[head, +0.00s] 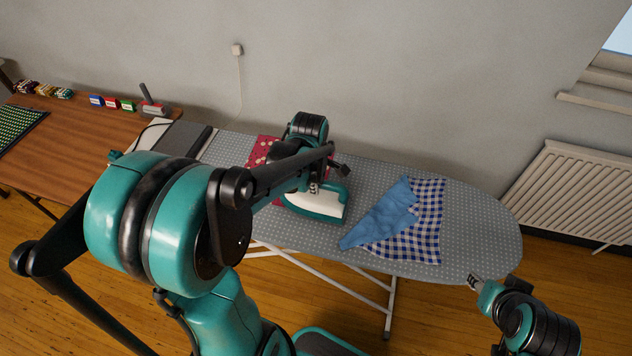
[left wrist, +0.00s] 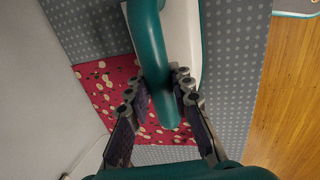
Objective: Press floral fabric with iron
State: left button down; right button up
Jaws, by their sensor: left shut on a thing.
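The iron (head: 316,204) has a white body and teal trim. It is over the grey dotted ironing board (head: 470,215), right of the floral fabric. My left gripper (head: 318,184) is shut on its teal handle, which the left wrist view (left wrist: 152,50) shows between the fingers. The floral fabric (head: 262,150) is red with pale flowers and lies on the board, partly hidden by my left arm; it also shows in the left wrist view (left wrist: 100,85). I cannot tell whether the iron touches board or fabric. My right gripper (head: 475,283) is beside the board's front right edge; its opening is unclear.
A plain blue cloth (head: 383,212) partly covers a blue checked cloth (head: 428,220) right of the iron. A grey rest (head: 184,139) is at the board's left end. A wooden table (head: 60,140) with small items stands left. A radiator (head: 570,195) stands right.

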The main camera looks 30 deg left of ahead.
pick_arm(q)
jog(key=s+a, duration=0.3)
jog(key=a, duration=0.9)
dwell(0.5)
dwell(0.3)
jog(key=s+a, duration=0.2)
jog(key=a, duration=1)
jog(key=shift+s+b, duration=0.4)
jog(key=shift+b, duration=0.05)
jog(key=w+p+v, duration=0.2)
jog(key=p+v, duration=0.7)
jog(key=v, duration=0.2)
jog(key=shift+w+a+r, duration=0.2)
jog(key=shift+a+r, duration=0.1)
jog(key=shift+r, duration=0.35)
